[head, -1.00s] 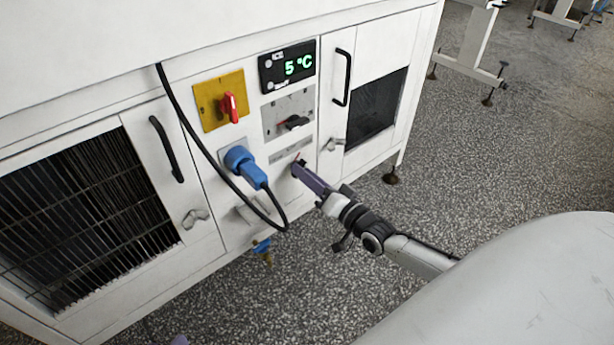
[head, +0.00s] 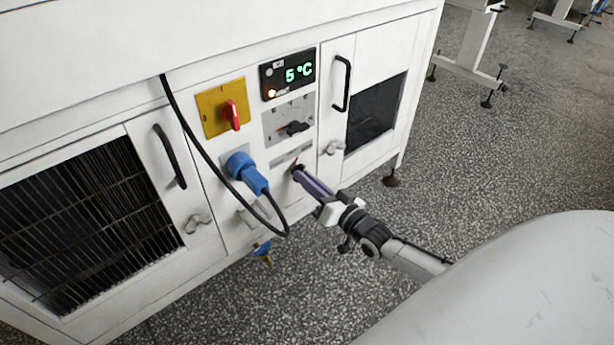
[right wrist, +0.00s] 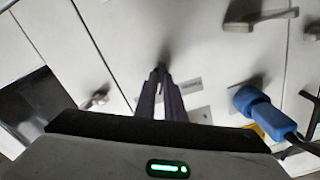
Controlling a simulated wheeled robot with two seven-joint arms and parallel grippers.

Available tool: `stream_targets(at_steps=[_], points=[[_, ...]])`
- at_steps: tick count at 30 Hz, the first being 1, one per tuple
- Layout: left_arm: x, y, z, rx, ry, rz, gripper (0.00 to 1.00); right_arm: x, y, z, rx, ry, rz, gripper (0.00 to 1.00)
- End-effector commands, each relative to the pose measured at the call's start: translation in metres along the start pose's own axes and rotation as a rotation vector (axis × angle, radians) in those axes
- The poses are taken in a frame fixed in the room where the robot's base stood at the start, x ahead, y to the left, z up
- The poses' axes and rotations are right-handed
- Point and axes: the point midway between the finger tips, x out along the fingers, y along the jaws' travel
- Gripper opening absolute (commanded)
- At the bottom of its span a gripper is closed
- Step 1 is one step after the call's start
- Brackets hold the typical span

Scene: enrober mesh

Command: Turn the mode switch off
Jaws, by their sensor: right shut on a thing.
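My right gripper (head: 298,170) has its purple fingers close together at the white machine's front panel, shut on a small dark knob-like part below the grey plate. The fingers hide most of that part, and I cannot read whether it is marked as the mode switch. In the right wrist view the fingers (right wrist: 161,75) meet the panel, and what they hold is hidden. A black knob (head: 296,128) sits on the grey plate (head: 274,122) just above. A red rotary switch (head: 232,115) stands on a yellow plate (head: 212,112) to the upper left. My left gripper is out of view.
A blue plug (head: 254,179) with a looping black cable (head: 197,148) is just left of my gripper. Black door handles (head: 169,156) (head: 342,83) stick out on both sides. The floor on the right is open.

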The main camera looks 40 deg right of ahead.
Motion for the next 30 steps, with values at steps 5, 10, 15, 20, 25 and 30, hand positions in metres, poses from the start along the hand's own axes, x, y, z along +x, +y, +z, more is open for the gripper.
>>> stream_targets(at_steps=[5, 10, 15, 20, 25, 30], points=[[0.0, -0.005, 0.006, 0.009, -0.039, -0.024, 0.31, 0.0, -0.001, -0.001, -0.151, -0.001, 0.001, 0.0], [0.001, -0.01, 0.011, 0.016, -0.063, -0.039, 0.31, -0.001, -0.001, -0.001, -0.283, 0.0, 0.0, 0.0], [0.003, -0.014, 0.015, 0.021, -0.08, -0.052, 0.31, -0.001, 0.0, 0.0, -0.384, -0.001, 0.0, 0.0], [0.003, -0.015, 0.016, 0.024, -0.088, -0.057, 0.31, -0.001, 0.0, 0.0, -0.451, -0.001, 0.0, 0.0], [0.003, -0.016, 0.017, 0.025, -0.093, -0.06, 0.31, -0.001, 0.0, 0.0, -0.488, 0.0, 0.0, 0.0], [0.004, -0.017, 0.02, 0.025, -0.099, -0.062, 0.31, -0.001, 0.0, 0.0, -0.499, 0.0, 0.0, 0.0]])
